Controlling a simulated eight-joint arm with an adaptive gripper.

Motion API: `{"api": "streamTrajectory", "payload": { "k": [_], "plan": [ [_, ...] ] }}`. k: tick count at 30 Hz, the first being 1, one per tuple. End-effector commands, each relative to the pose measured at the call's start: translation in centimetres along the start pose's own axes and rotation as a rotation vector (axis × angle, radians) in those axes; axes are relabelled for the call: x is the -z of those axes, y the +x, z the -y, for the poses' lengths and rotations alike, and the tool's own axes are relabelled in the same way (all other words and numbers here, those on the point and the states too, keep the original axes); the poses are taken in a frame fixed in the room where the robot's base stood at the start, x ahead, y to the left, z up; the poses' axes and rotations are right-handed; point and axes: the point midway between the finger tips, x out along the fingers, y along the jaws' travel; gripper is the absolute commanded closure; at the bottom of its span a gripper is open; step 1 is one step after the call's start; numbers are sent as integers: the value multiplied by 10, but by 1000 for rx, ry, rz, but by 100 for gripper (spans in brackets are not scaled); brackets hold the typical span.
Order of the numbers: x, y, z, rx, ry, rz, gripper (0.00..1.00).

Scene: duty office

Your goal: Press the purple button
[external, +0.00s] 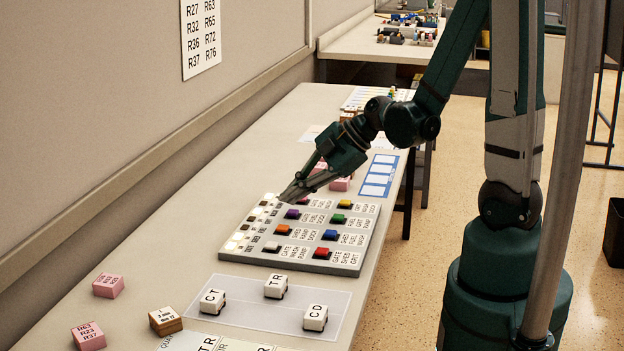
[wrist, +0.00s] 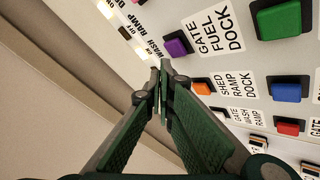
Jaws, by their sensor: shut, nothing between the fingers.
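The button panel (external: 347,262) is a grey slab on the long table, with colored buttons and printed labels. The purple button (external: 292,213) sits in its left button column, behind the orange one; it also shows in the wrist view (wrist: 176,46), beside a label reading GATE FUEL DOCK. My gripper (external: 284,199) is shut and empty, with its fingers angled down over the panel's left part. In the wrist view the closed fingertips (wrist: 164,70) appear just below and left of the purple button. Whether they touch the panel, I cannot tell.
An orange button (external: 282,229), a white button (external: 272,246), a green button (external: 338,218), a blue button (external: 330,235) and a red button (external: 321,253) are close by. Lit switches (external: 238,237) line the panel's left edge. Labelled white blocks (external: 275,286) stand in front; pink blocks (external: 341,184) lie behind.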

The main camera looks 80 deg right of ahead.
Motion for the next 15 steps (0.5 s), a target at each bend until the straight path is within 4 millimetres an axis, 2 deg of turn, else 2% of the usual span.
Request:
{"api": "streamTrajectory", "payload": {
  "k": [15],
  "plan": [
    [20,-28,-20,0,0,0,100]
  ]
}}
